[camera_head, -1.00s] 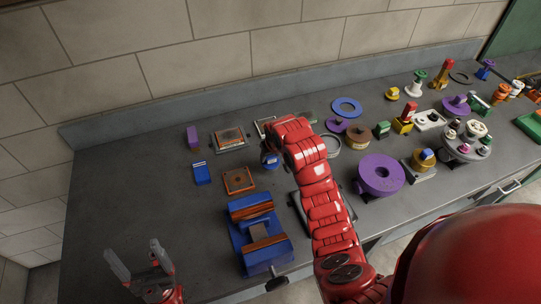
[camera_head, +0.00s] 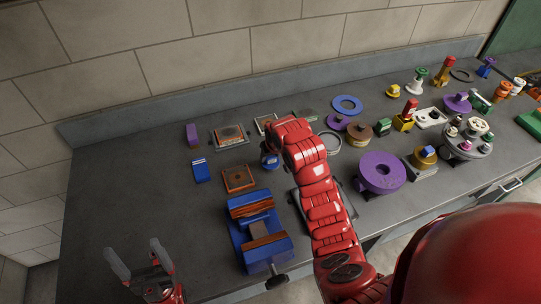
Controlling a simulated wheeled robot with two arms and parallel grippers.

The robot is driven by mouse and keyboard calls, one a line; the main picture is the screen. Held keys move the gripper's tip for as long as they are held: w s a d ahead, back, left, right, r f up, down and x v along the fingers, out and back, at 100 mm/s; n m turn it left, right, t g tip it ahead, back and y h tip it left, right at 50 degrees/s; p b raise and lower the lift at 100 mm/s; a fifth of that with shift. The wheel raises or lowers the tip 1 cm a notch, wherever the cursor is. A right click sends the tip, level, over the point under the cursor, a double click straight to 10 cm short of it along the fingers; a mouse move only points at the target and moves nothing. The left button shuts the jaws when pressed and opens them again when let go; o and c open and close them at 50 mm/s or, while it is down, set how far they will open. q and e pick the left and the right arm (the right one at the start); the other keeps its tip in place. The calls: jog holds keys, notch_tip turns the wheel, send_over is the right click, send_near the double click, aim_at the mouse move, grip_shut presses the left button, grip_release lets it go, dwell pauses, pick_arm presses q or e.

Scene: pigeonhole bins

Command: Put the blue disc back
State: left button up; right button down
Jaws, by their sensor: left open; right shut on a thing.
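A small blue round piece, which looks like the blue disc (camera_head: 270,161), shows at the left of my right wrist, low over the bench. My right gripper (camera_head: 268,150) is shut on it; the fingers are mostly hidden by my red arm, and I cannot tell whether the disc touches the bench. My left gripper (camera_head: 139,258) is open and empty at the lower left, well away from the disc. A flat blue ring (camera_head: 347,100) lies at the back of the bench, beyond my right arm.
A blue vise (camera_head: 257,229) stands in front of a brown square plate (camera_head: 239,179). A blue box (camera_head: 202,171) and purple block (camera_head: 192,132) lie left. A purple wheel (camera_head: 382,172) and many coloured parts crowd the right. The bench's left part is clear.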

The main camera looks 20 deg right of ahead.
jog(key=shift+f, duration=0.4)
jog(key=shift+s+f+b, duration=0.25)
jog(key=shift+f+b, duration=0.25)
jog(key=shift+b, duration=0.1)
dwell(0.5)
jog(key=c, duration=0.6)
grip_release()
jog(key=shift+c, duration=0.2)
jog(key=shift+o, duration=0.2)
jog(key=o, duration=0.5)
jog(key=shift+r, duration=0.15)
